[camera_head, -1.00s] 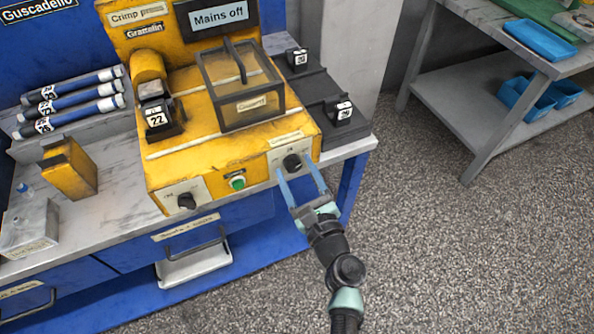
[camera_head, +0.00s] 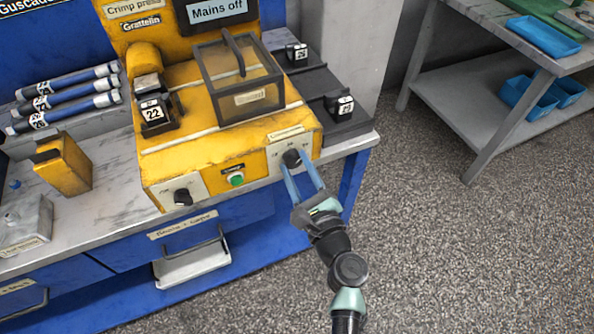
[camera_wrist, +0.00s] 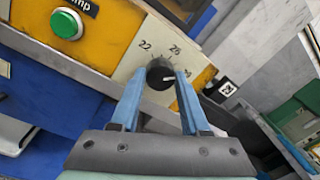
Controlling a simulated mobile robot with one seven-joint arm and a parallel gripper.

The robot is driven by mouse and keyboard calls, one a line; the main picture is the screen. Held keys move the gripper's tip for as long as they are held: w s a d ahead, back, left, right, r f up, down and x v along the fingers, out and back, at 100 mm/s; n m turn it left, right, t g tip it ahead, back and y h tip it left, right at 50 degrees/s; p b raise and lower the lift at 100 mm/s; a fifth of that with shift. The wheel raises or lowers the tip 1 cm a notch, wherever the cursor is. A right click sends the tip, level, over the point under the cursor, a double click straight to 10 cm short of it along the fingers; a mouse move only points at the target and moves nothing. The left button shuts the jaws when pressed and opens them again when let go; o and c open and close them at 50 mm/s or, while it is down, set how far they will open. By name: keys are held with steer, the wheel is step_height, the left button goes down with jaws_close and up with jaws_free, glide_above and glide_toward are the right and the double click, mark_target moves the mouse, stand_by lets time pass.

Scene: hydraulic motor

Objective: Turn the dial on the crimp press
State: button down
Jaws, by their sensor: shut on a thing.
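The yellow crimp press (camera_head: 213,151) stands on the bench. Its black dial (camera_head: 292,158) sits on a pale plate at the right of the front face. In the wrist view the dial (camera_wrist: 160,74) has a white pointer line, and the plate around it shows 22, 26 and a partly hidden number. My gripper (camera_head: 302,171) reaches the dial from the front, its two blue fingers on either side of it. In the wrist view the fingertips (camera_wrist: 160,80) are shut on the dial's sides. A second black knob (camera_head: 183,197) is at the left of the front face.
A green button (camera_head: 236,180) lies between the two knobs. A clear-sided guard (camera_head: 238,85) covers the press top, and a sign reads "Mains off" (camera_head: 217,12). Black blocks numbered 22 (camera_head: 154,115) and others stand about.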

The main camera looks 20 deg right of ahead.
steer(key=n+b, duration=0.1)
steer(key=n, duration=0.1)
steer(key=n+b, duration=0.3)
steer(key=b, duration=0.1)
steer(key=shift+f+n, duration=0.35)
steer(key=shift+n, duration=0.05)
steer(key=n+b, duration=0.6)
steer(key=shift+n+y, duration=0.3)
steer(key=shift+y, duration=0.1)
steer(key=n+b, duration=0.6)
steer(key=shift+d+r+y, duration=0.1)
steer(key=shift+d+y, duration=0.05)
steer(key=shift+y, duration=0.15)
steer(key=shift+r+n+b, duration=0.15)
steer(key=shift+n+b, duration=1.2)
steer(key=shift+n, duration=0.65)
steer(key=shift+r, duration=0.1)
steer(key=shift+c, duration=1.9)
jaws_free()
